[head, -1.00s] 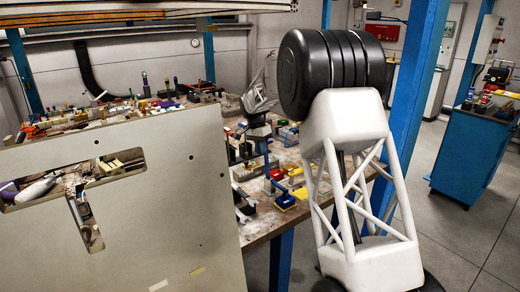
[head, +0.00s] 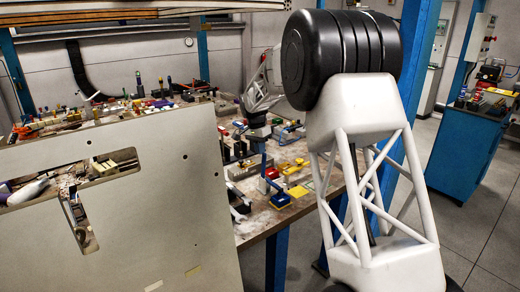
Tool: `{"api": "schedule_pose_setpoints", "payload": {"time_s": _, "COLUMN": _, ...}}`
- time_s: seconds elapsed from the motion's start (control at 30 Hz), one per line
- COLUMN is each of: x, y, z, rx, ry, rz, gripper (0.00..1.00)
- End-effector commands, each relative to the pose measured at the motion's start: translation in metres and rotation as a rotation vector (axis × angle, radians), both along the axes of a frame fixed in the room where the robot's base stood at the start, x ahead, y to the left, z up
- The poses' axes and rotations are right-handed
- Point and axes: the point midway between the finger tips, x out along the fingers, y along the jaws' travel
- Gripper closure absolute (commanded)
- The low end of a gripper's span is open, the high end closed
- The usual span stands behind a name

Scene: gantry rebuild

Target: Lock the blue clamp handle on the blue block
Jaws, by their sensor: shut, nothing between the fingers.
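A blue upright piece (head: 264,165), which looks like the clamp handle, stands on the workbench (head: 262,226) left of my arm in the head view. The blue block under it is too small to make out clearly. My gripper (head: 258,134) is small and dark, pointing down just above the top of the blue piece. It is shut with nothing in it. I cannot tell whether its fingertips touch the blue piece.
A large grey panel (head: 160,215) with a cut-out fills the left foreground. A yellow block (head: 280,200) and several coloured clamps and blocks crowd the bench around the blue piece. A blue post rises behind my arm. A blue cabinet (head: 468,150) stands at the right.

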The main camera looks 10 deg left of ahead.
Motion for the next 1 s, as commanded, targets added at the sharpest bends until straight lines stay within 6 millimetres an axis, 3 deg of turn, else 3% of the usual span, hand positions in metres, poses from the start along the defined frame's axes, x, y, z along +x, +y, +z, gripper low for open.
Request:
{"api": "schedule_pose_setpoints", "payload": {"time_s": 0.27, "x": 0.005, "y": 0.008, "z": 0.001, "rx": 0.000, "ry": 0.002, "rz": 0.001, "gripper": 1.00}}
{"api": "schedule_pose_setpoints", "payload": {"time_s": 0.53, "x": 0.023, "y": 0.036, "z": 0.011, "rx": 0.000, "ry": -0.001, "rz": 0.002, "gripper": 1.00}}
{"api": "schedule_pose_setpoints", "payload": {"time_s": 1.0, "x": 0.019, "y": 0.038, "z": 0.090, "rx": 0.000, "ry": -0.001, "rz": 0.000, "gripper": 1.00}}
